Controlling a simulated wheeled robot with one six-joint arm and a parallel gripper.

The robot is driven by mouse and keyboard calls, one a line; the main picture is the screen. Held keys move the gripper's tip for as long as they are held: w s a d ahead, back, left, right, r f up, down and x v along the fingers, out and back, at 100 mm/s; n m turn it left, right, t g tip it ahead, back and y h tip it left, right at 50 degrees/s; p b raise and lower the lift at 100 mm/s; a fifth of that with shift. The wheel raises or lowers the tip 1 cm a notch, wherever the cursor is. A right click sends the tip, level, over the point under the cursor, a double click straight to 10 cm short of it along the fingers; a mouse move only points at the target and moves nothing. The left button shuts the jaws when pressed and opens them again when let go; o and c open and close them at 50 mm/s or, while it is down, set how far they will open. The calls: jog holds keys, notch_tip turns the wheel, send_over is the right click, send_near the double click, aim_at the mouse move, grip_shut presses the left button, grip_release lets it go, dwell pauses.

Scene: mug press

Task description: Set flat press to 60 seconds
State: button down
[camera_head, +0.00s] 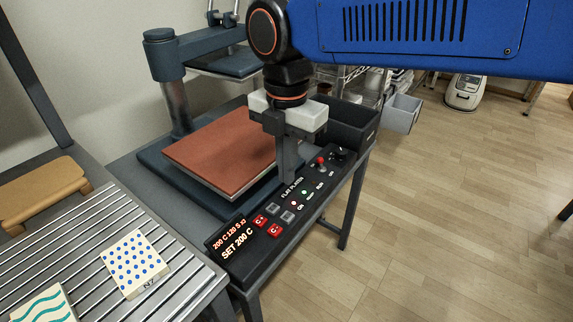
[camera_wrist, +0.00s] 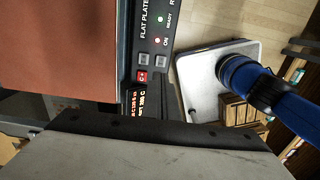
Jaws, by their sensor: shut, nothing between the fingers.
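The flat press has a reddish-brown platen (camera_head: 225,150) and a dark control panel (camera_head: 262,262) along its right side. Its display (camera_head: 234,242) shows "SET 200 C" below a smaller line that seems to read 200 C and 120 S. Behind the display are two red buttons marked C (camera_head: 259,221) (camera_head: 275,230) and two grey buttons (camera_head: 273,210) (camera_head: 287,217). My gripper (camera_head: 288,180) is shut and empty, pointing down beside the platen's right edge, by the "FLAT PLATEN" label. Its height above the panel is unclear. The wrist view shows the panel buttons (camera_wrist: 145,60) and part of the display (camera_wrist: 139,104).
A raised upper plate (camera_head: 225,65) stands on a post behind the platen. A black bin (camera_head: 350,122) is behind the panel. A slatted rack with a dotted tile (camera_head: 134,263) is at front left. The wooden floor at right is largely clear.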

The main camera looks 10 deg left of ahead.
aim_at(287, 216)
notch_tip(287, 216, down, 10)
jog(key=shift+f, duration=0.25)
jog(key=shift+f, duration=0.1)
dwell(0.4)
jog(key=shift+s+d+f, duration=0.15)
jog(key=shift+f, duration=0.8)
jog(key=shift+r, duration=0.55)
notch_tip(287, 216, up, 14)
dwell(1.3)
